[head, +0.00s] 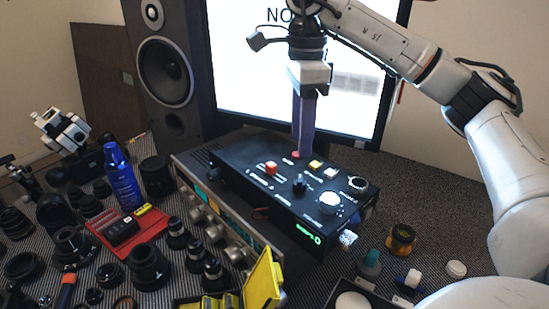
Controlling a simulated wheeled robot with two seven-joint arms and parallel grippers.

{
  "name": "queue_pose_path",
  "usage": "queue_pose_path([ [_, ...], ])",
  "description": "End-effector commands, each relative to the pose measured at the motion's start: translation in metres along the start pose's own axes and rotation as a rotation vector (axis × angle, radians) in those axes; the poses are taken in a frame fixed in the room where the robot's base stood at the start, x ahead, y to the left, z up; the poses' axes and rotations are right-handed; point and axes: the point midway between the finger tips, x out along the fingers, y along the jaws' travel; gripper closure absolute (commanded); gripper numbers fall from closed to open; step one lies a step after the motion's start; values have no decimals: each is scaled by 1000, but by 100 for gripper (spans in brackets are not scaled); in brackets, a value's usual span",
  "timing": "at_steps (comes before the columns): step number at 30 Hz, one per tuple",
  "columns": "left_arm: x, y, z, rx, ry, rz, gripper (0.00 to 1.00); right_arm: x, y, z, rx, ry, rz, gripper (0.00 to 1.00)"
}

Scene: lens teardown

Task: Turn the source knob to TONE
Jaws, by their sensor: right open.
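A black control box (238,160) stands in the middle of the table on a silver-fronted unit. A black knob (299,184) stands up from the middle of its top; it may be the source knob, but the small labels are too blurred to read and its setting cannot be told. A second round dial (357,184) sits at the box's right end. My right gripper (303,154) points down with open purple fingers over the box's back edge, beside a small red button. It is behind the black knob and apart from it. My left gripper is not in view.
A lit monitor (240,70) and a speaker (165,72) stand behind. Lenses, a blue bottle (122,178) and a red tray (148,229) crowd the left.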

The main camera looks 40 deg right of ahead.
Motion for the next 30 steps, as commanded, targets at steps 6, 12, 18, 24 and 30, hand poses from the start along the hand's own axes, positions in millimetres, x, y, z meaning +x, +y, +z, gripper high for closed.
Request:
queue_pose_path([
  [6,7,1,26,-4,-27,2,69,27,0,-1,1,3,3,58],
  [12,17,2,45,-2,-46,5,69,64,1,-1,2,2,3,58],
  [18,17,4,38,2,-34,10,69,89,0,-2,3,2,0,58],
  [24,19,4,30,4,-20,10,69,101,0,-1,1,0,-1,58],
  [30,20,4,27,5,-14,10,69,102,0,-1,1,0,-1,58],
])
